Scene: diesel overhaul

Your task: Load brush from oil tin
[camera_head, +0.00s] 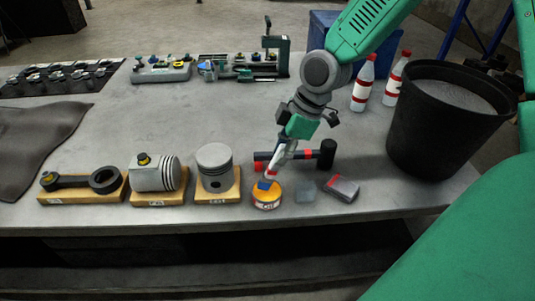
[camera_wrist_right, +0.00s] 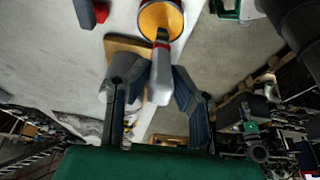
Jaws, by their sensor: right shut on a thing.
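The oil tin (camera_head: 267,203) is a short round tin with an orange-yellow top and a white label, standing near the table's front edge. It also shows at the top of the wrist view (camera_wrist_right: 161,18). My right gripper (camera_head: 279,163) points down above the tin and is shut on the brush. The brush (camera_wrist_right: 160,80) has a pale grey handle and a red band, and its dark head reaches over the tin's yellow surface. Whether the bristles touch the oil I cannot tell. My left gripper is not in view.
A dark hammer-like tool (camera_head: 327,152) lies behind the tin. A grey-red box (camera_head: 342,189) and a small grey block (camera_head: 306,191) lie right of it. A piston on a wooden stand (camera_head: 215,169) is to the left. A black bucket (camera_head: 425,140) stands at right.

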